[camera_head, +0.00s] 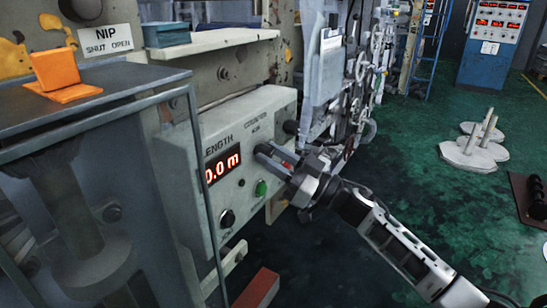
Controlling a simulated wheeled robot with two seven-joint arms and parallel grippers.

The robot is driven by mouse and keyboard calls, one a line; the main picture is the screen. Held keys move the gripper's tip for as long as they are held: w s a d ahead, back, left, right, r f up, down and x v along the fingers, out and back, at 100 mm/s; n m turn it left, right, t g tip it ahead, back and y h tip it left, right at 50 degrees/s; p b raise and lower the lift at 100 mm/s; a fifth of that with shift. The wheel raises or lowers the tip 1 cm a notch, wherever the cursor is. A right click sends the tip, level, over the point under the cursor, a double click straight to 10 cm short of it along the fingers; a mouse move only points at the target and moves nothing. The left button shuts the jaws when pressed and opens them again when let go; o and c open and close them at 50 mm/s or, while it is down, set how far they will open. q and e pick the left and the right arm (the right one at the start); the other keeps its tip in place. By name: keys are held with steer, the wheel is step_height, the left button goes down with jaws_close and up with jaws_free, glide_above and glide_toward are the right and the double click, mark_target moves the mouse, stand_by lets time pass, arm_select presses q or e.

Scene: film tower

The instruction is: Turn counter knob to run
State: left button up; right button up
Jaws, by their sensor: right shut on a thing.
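The grey counter box (236,140) is fixed to the machine's side, with a LENGTH display (222,167) reading "0.0 m" in red. A COUNTER RUN label (254,122) is on its upper part. My right gripper (266,152) reaches in from the right and is shut at the box's right side, under that label. Its fingers hide most of what they hold, which sits where the counter knob would be; which way it points cannot be told. A green button (261,188) and a dark round knob (227,218) are lower on the box. My left gripper is not in view.
A dark cabinet (110,85) with an orange block (56,72) on top stands at the left. Machine parts with hanging clips (372,60) rise behind my right gripper.

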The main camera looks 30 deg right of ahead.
steer(key=n+g, duration=0.1)
steer(key=n, duration=0.1)
steer(key=n+g+y, duration=0.1)
steer(key=n, duration=0.2)
steer(key=shift+y, duration=0.3)
steer(key=n+g, duration=0.1)
steer(key=n, duration=0.1)
steer(key=n+g, duration=0.1)
steer(key=n, duration=0.2)
steer(key=shift+d+r+y, duration=0.1)
steer(key=shift+r+y, duration=0.05)
steer(key=shift+y, duration=0.15)
steer(key=n+g, duration=0.1)
steer(key=n, duration=0.1)
steer(key=n+g+p, duration=0.1)
steer(key=n, duration=0.2)
steer(key=shift+r+n+h, duration=0.15)
steer(key=shift+n+h, duration=0.15)
steer(key=shift+h, duration=0.1)
steer(key=shift+n+g+h+p, duration=0.3)
steer(key=shift+n+g+p, duration=0.25)
steer(key=shift+n, duration=0.55)
steer(key=o, duration=1)
steer(key=shift+c, duration=0.2)
steer(key=shift+d, duration=0.1)
steer(key=b+v, duration=0.1)
steer(key=v, duration=1.4)
steer(key=shift+s+d+b, duration=0.3)
steer(key=shift+b, duration=0.1)
